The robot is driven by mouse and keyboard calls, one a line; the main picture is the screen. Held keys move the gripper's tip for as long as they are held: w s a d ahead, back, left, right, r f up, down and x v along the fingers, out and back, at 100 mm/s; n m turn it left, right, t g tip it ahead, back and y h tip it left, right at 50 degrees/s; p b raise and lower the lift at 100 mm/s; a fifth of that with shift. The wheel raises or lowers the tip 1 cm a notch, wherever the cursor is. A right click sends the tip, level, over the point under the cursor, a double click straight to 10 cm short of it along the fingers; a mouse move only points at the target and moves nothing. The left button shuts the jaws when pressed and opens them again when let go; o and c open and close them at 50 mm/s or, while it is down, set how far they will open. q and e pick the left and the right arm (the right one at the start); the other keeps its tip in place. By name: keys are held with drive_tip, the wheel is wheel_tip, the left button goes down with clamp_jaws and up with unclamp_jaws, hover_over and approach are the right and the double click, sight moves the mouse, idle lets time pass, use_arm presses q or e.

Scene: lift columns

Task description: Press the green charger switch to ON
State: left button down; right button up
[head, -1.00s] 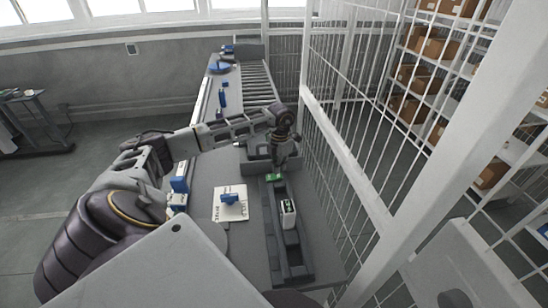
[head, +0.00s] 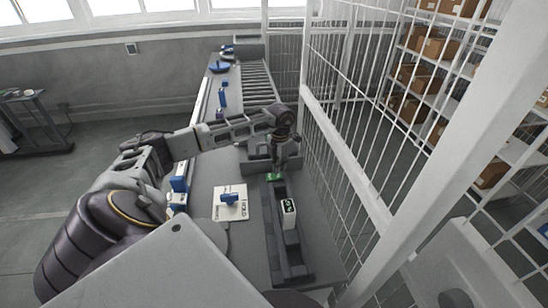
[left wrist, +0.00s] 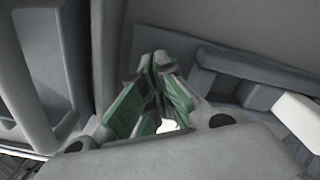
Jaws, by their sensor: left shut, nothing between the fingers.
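Whether the switch is pressed in cannot be told. In the left wrist view the left gripper (left wrist: 157,62) shows shut and empty, with green on its fingers. A white block with a black face (head: 288,207) stands in the tray, with pale green marks showing on the face. My right gripper is not in view.
A white card with a blue piece (head: 230,199) lies left of the tray. Blue blocks (head: 179,184) stand at the bench's left edge. A grey box (head: 256,166) sits behind the switch. A white wire fence (head: 345,140) runs close along the right side.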

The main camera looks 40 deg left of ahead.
use_arm(q)
drive_tip(key=shift+f, duration=0.25)
drive_tip(key=shift+f+b, duration=0.45)
drive_tip(key=shift+f, duration=0.05)
idle(0.8)
drive_tip(key=shift+f+b, duration=0.35)
drive_tip(key=shift+f, duration=0.2)
idle(0.6)
drive_tip(key=shift+r, duration=0.2)
drive_tip(key=shift+r+p, duration=2.05)
drive_tip(key=shift+r, duration=1.3)
drive_tip(key=shift+s+a, duration=0.1)
drive_tip(key=shift+s, duration=0.05)
